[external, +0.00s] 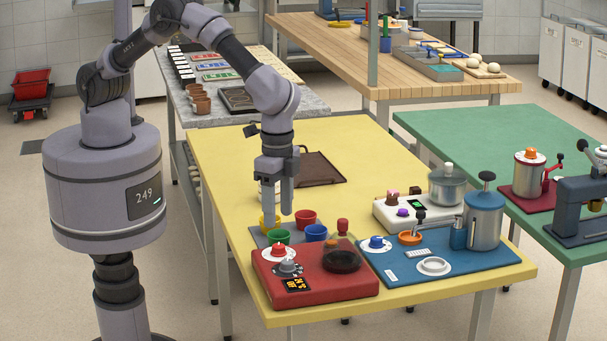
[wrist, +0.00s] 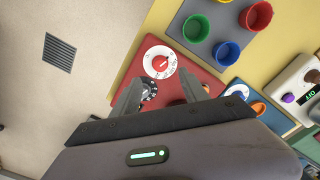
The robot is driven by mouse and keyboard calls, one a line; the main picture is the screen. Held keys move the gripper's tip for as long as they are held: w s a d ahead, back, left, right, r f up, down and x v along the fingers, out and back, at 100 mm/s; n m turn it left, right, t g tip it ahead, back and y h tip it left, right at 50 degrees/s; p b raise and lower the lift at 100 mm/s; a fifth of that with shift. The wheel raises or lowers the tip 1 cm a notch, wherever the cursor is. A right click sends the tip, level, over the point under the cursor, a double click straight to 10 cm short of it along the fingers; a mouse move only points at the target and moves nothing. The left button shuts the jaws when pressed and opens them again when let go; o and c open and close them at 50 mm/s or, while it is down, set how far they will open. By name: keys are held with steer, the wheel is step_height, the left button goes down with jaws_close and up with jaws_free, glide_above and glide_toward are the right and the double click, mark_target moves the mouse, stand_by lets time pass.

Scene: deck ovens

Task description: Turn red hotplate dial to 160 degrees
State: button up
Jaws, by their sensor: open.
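The red hotplate (external: 315,292) sits at the front of the yellow table. It has a red dial (external: 278,249) on a white disc, a grey dial (external: 289,267) on a black scale, a small orange-lit display and a dark round plate (external: 343,262). The display's digits are too small to read surely. My gripper (external: 286,208) points down above the hotplate's back-left area, open and empty, clear of the dials. In the wrist view the red dial (wrist: 160,63) shows just beyond the fingertips (wrist: 161,80). The grey dial (wrist: 149,90) lies between the fingers, partly hidden by the left one.
Coloured cups (external: 306,218) stand on a grey mat behind the hotplate. A blue station (external: 450,262) with a tall blue canister (external: 484,222) is to the right, with a white scale-like unit (external: 400,215) behind it. A brown tray (external: 320,168) lies farther back. Yellow tabletop is bare around the tray.

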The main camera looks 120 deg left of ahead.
mark_target(279, 246)
step_height(279, 246, down, 8)
steer(key=shift+r+b, duration=0.2)
steer(key=shift+b, duration=0.6)
steer(key=shift+c, duration=0.2)
jaws_close()
